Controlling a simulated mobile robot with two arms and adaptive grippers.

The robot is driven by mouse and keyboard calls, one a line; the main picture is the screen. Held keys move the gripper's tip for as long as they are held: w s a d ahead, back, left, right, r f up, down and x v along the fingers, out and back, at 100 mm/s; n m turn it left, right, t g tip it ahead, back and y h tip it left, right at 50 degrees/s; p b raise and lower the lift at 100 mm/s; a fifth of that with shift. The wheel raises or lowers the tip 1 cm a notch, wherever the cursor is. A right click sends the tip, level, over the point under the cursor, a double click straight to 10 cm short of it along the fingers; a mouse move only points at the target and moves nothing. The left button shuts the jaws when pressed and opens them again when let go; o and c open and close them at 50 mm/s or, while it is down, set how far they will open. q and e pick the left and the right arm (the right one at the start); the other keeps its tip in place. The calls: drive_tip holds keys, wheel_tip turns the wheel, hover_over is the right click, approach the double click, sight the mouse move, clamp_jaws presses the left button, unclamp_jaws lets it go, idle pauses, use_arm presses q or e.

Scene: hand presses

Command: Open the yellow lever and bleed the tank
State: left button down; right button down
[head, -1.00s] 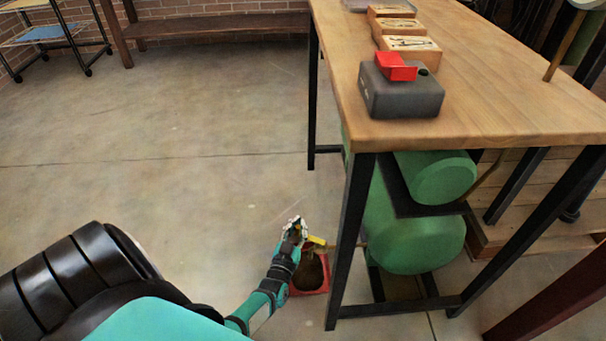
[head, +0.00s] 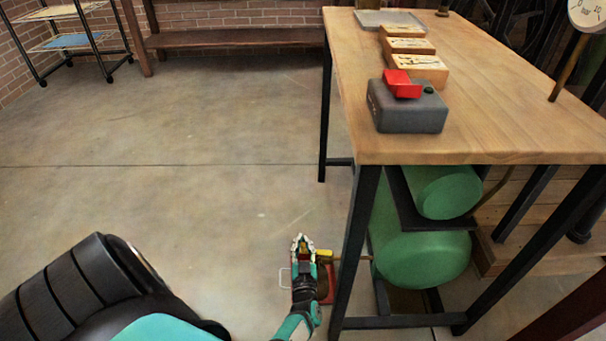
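The yellow lever (head: 325,253) is small and sits low beside the near left table leg, on a thin pipe that runs toward the green tank (head: 425,258) under the table. My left gripper (head: 302,243) is low above the floor, just left of the lever, with its fingers pointing away from me. It is too small to tell whether its fingers are apart, or whether it touches the lever. A red container (head: 328,284) stands on the floor below the lever, partly hidden by my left gripper and wrist. My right gripper is out of view.
The wooden table (head: 480,130) has dark legs close to the right of my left gripper. The floor to the left is clear.

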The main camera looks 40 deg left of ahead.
use_arm(q)
drive_tip(key=shift+w+d, duration=0.15)
drive_tip(key=c, duration=1.4)
unclamp_jaws()
drive_tip(key=shift+c, duration=0.2)
drive_tip(key=shift+o, duration=0.8)
